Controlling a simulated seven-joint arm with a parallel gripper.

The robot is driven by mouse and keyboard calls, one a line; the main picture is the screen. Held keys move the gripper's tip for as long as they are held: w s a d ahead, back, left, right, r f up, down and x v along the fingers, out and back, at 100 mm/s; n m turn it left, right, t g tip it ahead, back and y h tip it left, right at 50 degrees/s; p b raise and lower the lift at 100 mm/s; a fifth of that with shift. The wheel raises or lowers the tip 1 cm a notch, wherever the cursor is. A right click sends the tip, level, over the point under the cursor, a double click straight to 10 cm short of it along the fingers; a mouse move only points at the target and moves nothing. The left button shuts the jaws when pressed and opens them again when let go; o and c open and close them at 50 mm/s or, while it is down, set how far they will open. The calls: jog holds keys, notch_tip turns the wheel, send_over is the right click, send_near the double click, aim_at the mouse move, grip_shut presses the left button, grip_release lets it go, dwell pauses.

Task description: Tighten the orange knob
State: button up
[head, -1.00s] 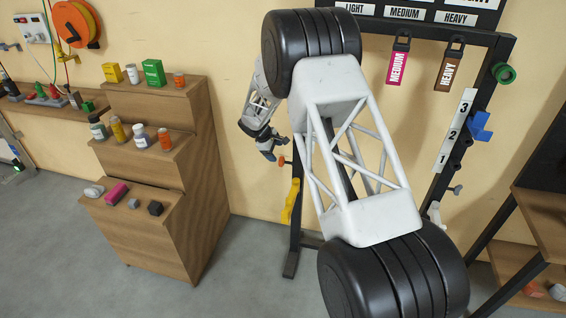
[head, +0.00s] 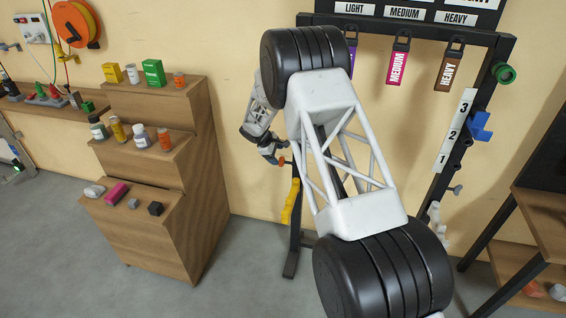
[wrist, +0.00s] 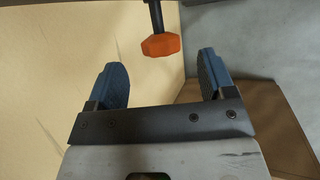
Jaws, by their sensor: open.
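The orange knob (head: 282,161) shows as a small spot at the left upright of the black rack in the head view. In the wrist view the orange knob (wrist: 160,45) is a faceted piece on the end of a dark shaft. My gripper (wrist: 161,66) is open, with its two blue fingers to either side of the knob's line and the knob just beyond the fingertips. Nothing is between the fingers. In the head view my gripper (head: 275,150) is small and beside the knob; I cannot tell there whether they touch.
A yellow hook (head: 291,201) is on the rack upright below the knob. Bands hang from the rack's top bar, including a pink one (head: 398,67). A stepped wooden shelf (head: 192,190) with small items stands to the left. My own arm hides much of the rack.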

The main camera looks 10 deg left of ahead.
aim_at(281, 159)
jog(key=shift+x, duration=3.2)
jog(key=c, duration=0.9)
